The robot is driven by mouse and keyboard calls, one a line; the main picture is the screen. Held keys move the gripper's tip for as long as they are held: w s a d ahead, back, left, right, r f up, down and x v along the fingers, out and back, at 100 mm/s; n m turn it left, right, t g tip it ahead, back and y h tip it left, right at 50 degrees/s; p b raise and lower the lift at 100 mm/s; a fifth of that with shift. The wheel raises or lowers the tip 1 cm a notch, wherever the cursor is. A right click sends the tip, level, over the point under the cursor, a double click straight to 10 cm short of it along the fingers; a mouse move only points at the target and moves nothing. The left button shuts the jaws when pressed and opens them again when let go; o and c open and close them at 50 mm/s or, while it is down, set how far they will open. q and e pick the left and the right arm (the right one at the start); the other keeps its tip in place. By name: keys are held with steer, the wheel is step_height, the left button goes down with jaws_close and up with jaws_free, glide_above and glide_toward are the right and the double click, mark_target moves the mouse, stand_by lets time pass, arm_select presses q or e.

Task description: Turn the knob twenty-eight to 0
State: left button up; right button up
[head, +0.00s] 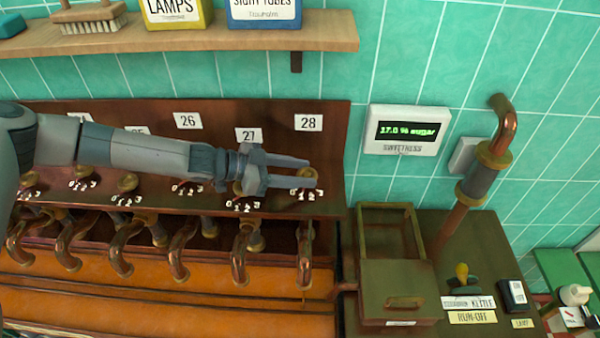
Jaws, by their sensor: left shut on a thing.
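Knob twenty-eight (308,173) is a small brass knob on the dark panel, below the white label 28 (308,123). A dial scale with small white digits (309,194) lies just below it; the knob's exact setting is too small to read. My left gripper (307,173) reaches in from the left with its two grey fingers around the knob, shut on it. The fingers partly cover the knob. My right gripper is not in view.
Other knobs, such as the one at far left (126,182), line the panel above copper spouts (238,258). A wooden shelf (200,38) with boxes hangs above. A display (407,130) reads 17.0 % sugar. A brass box (398,290) and copper pipe (475,185) stand right.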

arm_select(q)
steer(key=shift+w+m+g, duration=0.15)
steer(key=shift+m+g, duration=0.25)
steer(key=shift+g, duration=0.1)
steer(key=shift+w+m+g+h+b, duration=0.2)
steer(key=shift+m+g+h+b, duration=0.15)
steer(key=shift+m+g, duration=1.35)
steer(key=shift+g, duration=0.3)
steer(key=o, duration=1.1)
steer(key=shift+c, duration=0.2)
steer(key=shift+a+b, duration=0.15)
steer(key=shift+b, duration=0.2)
